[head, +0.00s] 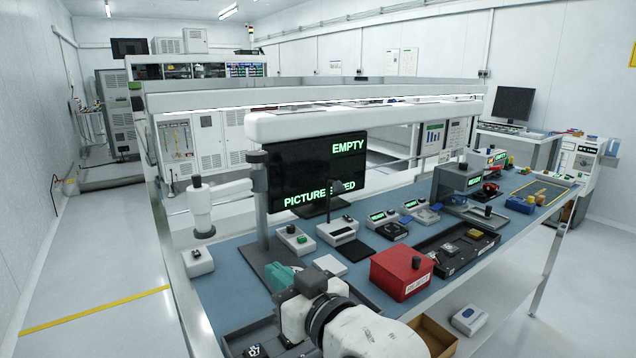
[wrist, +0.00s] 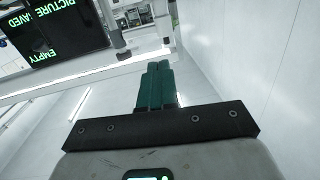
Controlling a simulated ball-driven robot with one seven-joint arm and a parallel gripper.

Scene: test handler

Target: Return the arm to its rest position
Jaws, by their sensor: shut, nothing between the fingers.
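My gripper (wrist: 155,72) shows in the wrist view with its two green fingers side by side, touching, and nothing between them. Behind it in that view are white wall and floor, with the dark screen at the upper left. In the head view my white arm reaches in from the bottom centre over the front of the bench. The green gripper (head: 281,276) shows there beyond the wrist, partly hidden by it, above the blue bench mat near a dark stand.
The screen (head: 318,165) reads "EMPTY" and "PICTURE SAVED", its text partly hidden by a stand. A red box (head: 402,272) stands right of my arm. A black tray (head: 452,250) and several small devices are on the blue mat. Open floor (head: 100,270) lies left of the bench.

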